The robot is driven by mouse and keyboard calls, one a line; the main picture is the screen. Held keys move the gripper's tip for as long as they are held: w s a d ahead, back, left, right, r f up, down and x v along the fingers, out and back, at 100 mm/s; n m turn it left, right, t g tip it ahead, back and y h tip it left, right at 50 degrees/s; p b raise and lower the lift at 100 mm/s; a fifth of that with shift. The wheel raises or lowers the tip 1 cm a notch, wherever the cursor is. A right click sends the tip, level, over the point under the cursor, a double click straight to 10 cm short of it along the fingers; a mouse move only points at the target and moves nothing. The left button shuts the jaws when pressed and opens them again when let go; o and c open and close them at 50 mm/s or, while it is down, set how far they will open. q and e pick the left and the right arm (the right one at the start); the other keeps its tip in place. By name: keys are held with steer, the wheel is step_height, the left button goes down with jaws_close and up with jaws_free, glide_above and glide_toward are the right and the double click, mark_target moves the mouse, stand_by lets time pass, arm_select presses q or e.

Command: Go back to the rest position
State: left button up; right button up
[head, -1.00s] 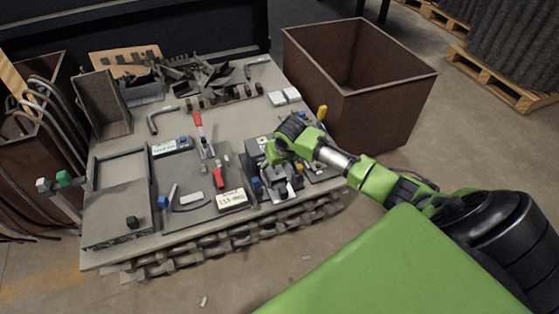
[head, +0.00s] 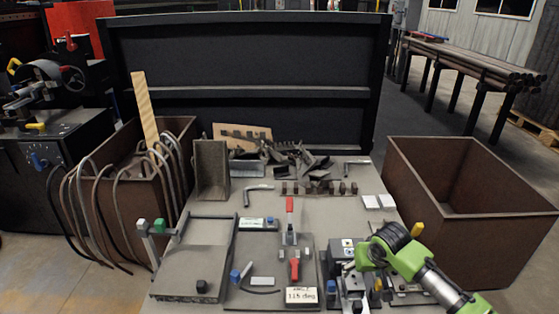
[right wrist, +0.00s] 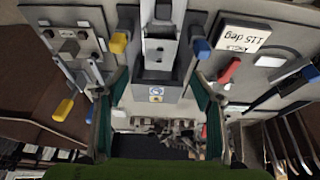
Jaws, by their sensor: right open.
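My right arm comes in from the lower right in the head view. Its gripper (head: 362,258) is over the right front part of the grey work table (head: 262,178), at the fixture with blue and yellow handles. In the right wrist view my right gripper (right wrist: 160,88) has its two fingers spread wide, on either side of a grey block fixture (right wrist: 158,88). Nothing is held between them. Whether the fingers touch the fixture, I cannot tell. My left gripper is in neither current view.
A red-handled clamp (head: 290,215) and a "115 deg" label (head: 301,295) are left of the gripper. A brown bin (head: 470,185) stands close right of the table. Another brown bin (head: 115,205) with bent rods is at left. Grey floor (head: 520,275) shows at lower right.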

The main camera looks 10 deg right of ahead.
steer(key=s+a+f+n+y, duration=0.2)
steer(key=s+a+f+n, duration=0.1)
steer(key=s+a+f, duration=0.95)
steer(key=s+a+f+n+g+p, duration=0.15)
steer(key=s+f+p, duration=0.35)
steer(key=s, duration=0.6)
steer(key=s+a+f+g+p, duration=0.15)
steer(key=s+f+p, duration=0.4)
steer(key=s, duration=0.55)
arm_select(q)
steer(key=s+a+f+g+p, duration=0.1)
steer(key=s+f+p, duration=0.2)
steer(key=s, duration=0.7)
steer(key=s+a+f+p, duration=0.2)
steer(key=s+f+p, duration=0.2)
steer(key=s, duration=0.5)
steer(key=shift+s+a+f+m+g+p, duration=0.15)
steer(key=shift+s+m+g+p, duration=0.15)
steer(key=shift+s+g+p, duration=0.1)
arm_select(e)
steer(key=s+d+f, duration=0.2)
steer(key=s, duration=1.1)
steer(key=shift+s+d+h, duration=0.3)
steer(key=shift+d+h, duration=0.05)
steer(key=shift+h, duration=0.05)
